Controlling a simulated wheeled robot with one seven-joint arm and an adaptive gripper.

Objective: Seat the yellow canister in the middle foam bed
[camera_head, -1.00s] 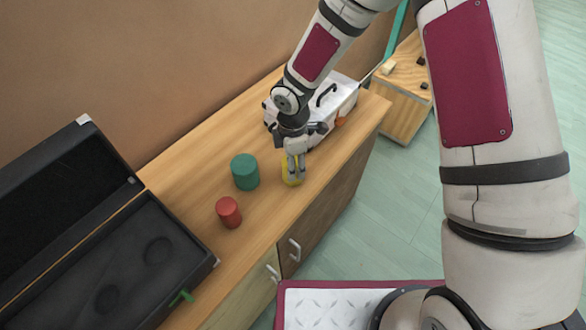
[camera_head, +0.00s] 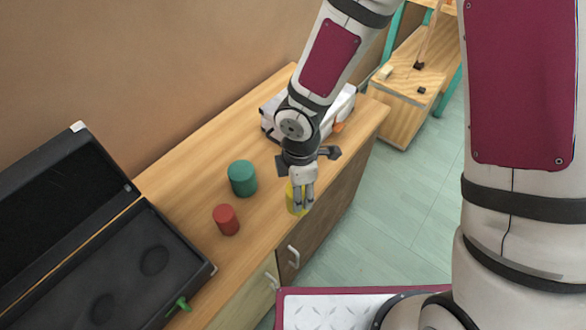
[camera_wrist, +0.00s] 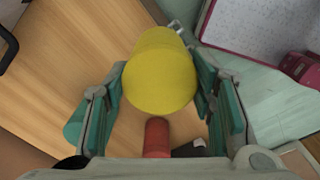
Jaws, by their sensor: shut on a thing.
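The yellow canister (camera_head: 293,199) is held between the fingers of my gripper (camera_head: 304,203), near the front edge of the wooden counter. In the wrist view the canister (camera_wrist: 160,78) sits between both fingers, its round yellow end facing the camera. Whether it is clear of the counter is hard to tell. The open black case (camera_head: 125,270) lies at the left, its lid leaning back. Its dark foam shows two round beds: one bed (camera_head: 154,261) to the right and another (camera_head: 103,308) nearer the picture's bottom. The rest of the foam is cut off or too dark to tell.
A teal cylinder (camera_head: 242,179) and a smaller red cylinder (camera_head: 226,219) stand on the counter between my gripper and the case. A white box-like object (camera_head: 338,108) is behind my gripper. A green latch (camera_head: 179,305) sticks out at the case's front.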

